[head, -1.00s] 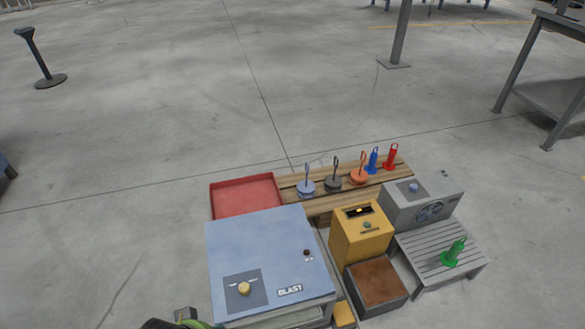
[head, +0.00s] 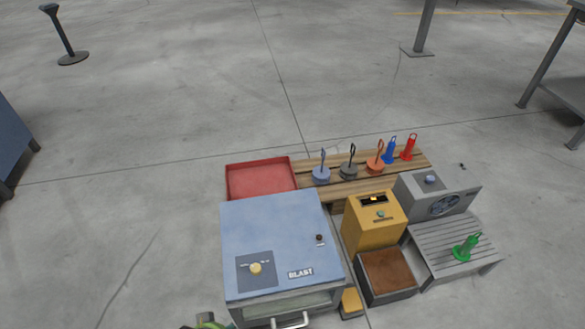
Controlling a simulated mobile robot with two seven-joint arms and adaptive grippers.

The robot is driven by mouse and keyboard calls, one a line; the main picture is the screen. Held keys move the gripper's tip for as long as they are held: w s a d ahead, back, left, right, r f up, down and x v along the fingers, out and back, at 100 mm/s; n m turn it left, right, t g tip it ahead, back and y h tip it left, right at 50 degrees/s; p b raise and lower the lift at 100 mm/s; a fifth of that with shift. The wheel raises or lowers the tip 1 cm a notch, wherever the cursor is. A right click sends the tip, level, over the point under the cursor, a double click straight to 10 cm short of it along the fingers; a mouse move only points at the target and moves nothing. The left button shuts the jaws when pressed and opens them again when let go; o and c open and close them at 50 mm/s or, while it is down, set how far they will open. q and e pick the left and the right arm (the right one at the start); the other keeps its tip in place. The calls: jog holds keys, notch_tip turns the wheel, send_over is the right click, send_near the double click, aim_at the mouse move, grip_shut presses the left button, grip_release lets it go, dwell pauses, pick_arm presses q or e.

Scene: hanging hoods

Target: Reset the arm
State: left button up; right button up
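A small green and dark part of my arm or gripper (head: 207,321) shows at the bottom edge of the head view, left of the blue BLAST cabinet (head: 275,238). No other part of my arms is visible, and no gripper is seen holding anything.
A red tray (head: 262,178) and a wooden rack (head: 345,187) with several hooked pieces stand behind the cabinet. A yellow box (head: 375,222), a brown-topped bin (head: 388,272), a grey fan unit (head: 438,192) and a slatted table (head: 455,250) stand to the right. Open floor surrounds them.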

pick_arm(q)
notch_tip(320, 180, down, 10)
jog(key=s, duration=0.3)
jog(key=s+a+r+g+p, duration=0.1)
jog(key=s+r+p, duration=0.3)
jog(key=s+p, duration=0.4)
jog(key=s+a+r+g+p, duration=0.1)
jog(key=s+r+p, duration=0.3)
jog(key=s+p, duration=0.4)
jog(key=a+p, duration=0.1)
jog(key=p, duration=0.3)
jog(key=shift+s+r, duration=0.2)
jog(key=shift+s, duration=0.2)
pick_arm(e)
jog(key=s+d+r+g, duration=0.1)
jog(key=s+r, duration=0.3)
jog(key=s, duration=0.4)
jog(key=s+d+r+g, duration=0.1)
jog(key=s+r, duration=0.4)
jog(key=s, duration=0.3)
jog(key=shift+s+d+r, duration=0.2)
jog(key=shift+s+r, duration=0.1)
